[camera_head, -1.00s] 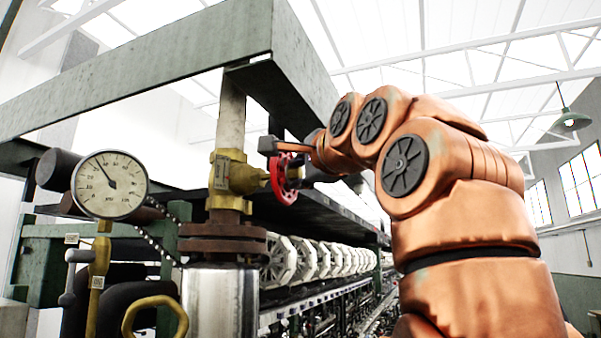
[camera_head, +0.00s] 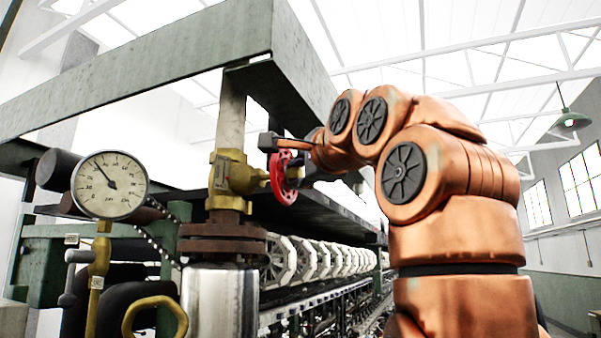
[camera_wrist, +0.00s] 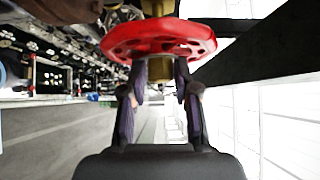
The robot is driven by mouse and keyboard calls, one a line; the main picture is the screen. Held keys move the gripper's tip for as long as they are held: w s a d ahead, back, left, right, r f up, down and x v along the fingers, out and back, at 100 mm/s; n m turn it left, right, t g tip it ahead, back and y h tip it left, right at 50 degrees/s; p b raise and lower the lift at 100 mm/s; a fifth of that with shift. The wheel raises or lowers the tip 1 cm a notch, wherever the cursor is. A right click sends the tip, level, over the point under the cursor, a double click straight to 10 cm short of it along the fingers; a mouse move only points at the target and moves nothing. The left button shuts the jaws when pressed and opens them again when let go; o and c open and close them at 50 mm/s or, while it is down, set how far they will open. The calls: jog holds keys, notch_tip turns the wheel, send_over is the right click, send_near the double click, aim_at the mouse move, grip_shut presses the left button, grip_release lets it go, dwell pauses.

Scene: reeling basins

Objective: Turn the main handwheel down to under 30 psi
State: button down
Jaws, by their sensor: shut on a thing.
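The red handwheel (camera_head: 284,177) sits on the right side of a brass valve (camera_head: 234,174) on a vertical pipe. My gripper (camera_head: 280,148) is at the wheel, with a finger reaching over its upper rim. In the wrist view the red wheel (camera_wrist: 160,40) spans the top middle, and the fingers of my gripper (camera_wrist: 160,75) reach up to its rim from both sides. The fingertips are partly hidden behind the wheel. The round white gauge (camera_head: 109,185) stands left of the valve, its dark needle pointing to the upper left. Its exact reading is too small to tell.
A green steel beam frame (camera_head: 150,75) runs above the valve. A second brass valve with a ring-shaped handle (camera_head: 155,312) is at the lower left. A long machine with white octagonal reels (camera_head: 300,258) extends behind the pipe. Open hall shows at the right.

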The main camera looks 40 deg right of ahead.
jog(key=c, duration=0.9)
grip_release()
jog(key=shift+v, duration=6)
